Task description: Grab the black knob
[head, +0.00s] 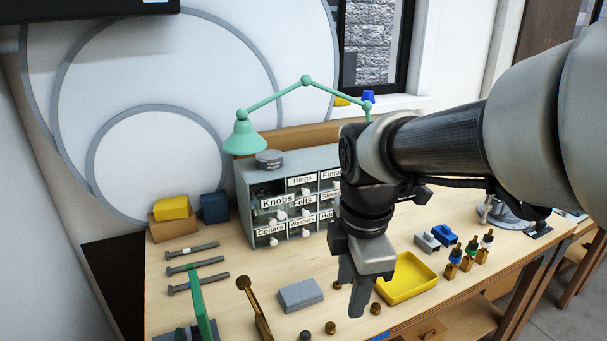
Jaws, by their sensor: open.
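A small dark round piece (305,335) lies on the bench near the front edge and looks like the black knob, though it is too small to be sure. Beside it is a small brownish round piece (330,327), and another (375,308) lies farther right. My gripper (354,292) points down over the bench, open with nothing seen between its fingers. It is above and to the right of the dark piece, apart from it. A drawer cabinet (243,205) with a "Knobs" label stands behind and left of my gripper; my arm hides its right side.
A yellow tray (412,262) lies just right of my gripper. Several upright brass pieces (470,262) with coloured parts stand farther right. A grey box (300,295) and a brass arm (254,308) are on the left. A green lamp (243,137) rises behind the cabinet.

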